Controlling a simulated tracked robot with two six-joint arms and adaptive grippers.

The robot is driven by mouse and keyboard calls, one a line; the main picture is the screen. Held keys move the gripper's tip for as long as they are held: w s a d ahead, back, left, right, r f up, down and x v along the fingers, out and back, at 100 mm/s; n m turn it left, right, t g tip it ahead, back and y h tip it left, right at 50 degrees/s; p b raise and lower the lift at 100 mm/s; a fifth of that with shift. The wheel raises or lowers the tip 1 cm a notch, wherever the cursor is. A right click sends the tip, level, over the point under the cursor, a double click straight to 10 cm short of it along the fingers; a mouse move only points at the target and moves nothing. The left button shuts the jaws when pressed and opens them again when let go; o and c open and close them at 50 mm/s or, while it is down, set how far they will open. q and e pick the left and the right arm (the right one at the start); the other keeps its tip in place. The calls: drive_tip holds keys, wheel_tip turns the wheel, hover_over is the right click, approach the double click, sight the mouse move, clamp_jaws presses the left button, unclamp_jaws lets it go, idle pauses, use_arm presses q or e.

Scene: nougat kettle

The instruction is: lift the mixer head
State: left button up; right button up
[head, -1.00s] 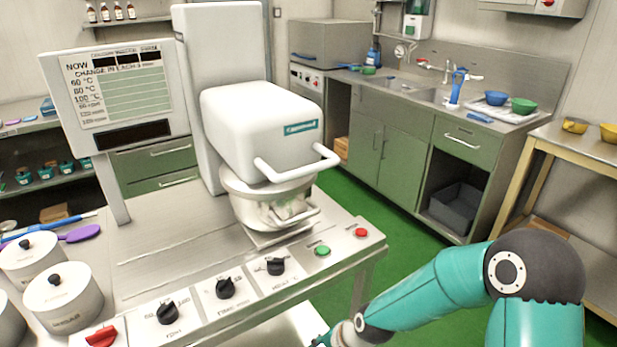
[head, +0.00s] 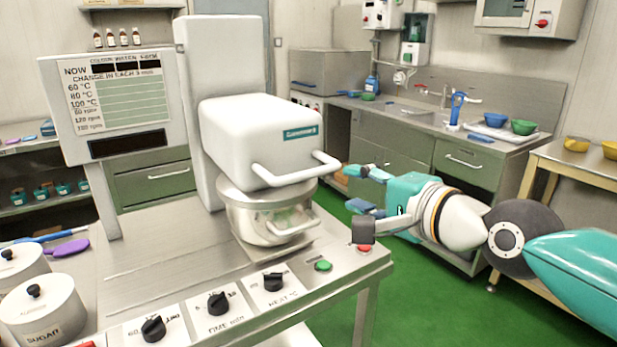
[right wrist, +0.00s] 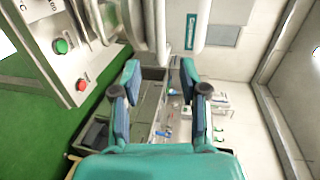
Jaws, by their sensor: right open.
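The white mixer head (head: 250,140) sits lowered over a steel bowl (head: 265,222) on the machine's steel top. A white bar handle (head: 285,178) sticks out from its front. My right gripper (head: 357,194) is to the right of the handle, apart from it, with its fingers pointing left toward the machine. In the right wrist view the two fingers (right wrist: 161,88) are spread with nothing between them. The white handle shows beyond them at the top of that view (right wrist: 200,25). My left gripper is not in view.
The control panel has black knobs, a green button (head: 323,266) and a red button (head: 364,248) below my right gripper. A display board (head: 118,105) stands at left. White canisters (head: 42,315) stand at front left. Green floor is open to the right.

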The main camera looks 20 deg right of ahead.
sight(312, 176)
drive_tip(key=x, duration=1.4)
drive_tip(key=shift+w+f, duration=0.1)
drive_tip(key=shift+w, duration=0.15)
drive_tip(key=shift+c, duration=0.3)
clamp_jaws()
drive_tip(key=shift+f, duration=0.1)
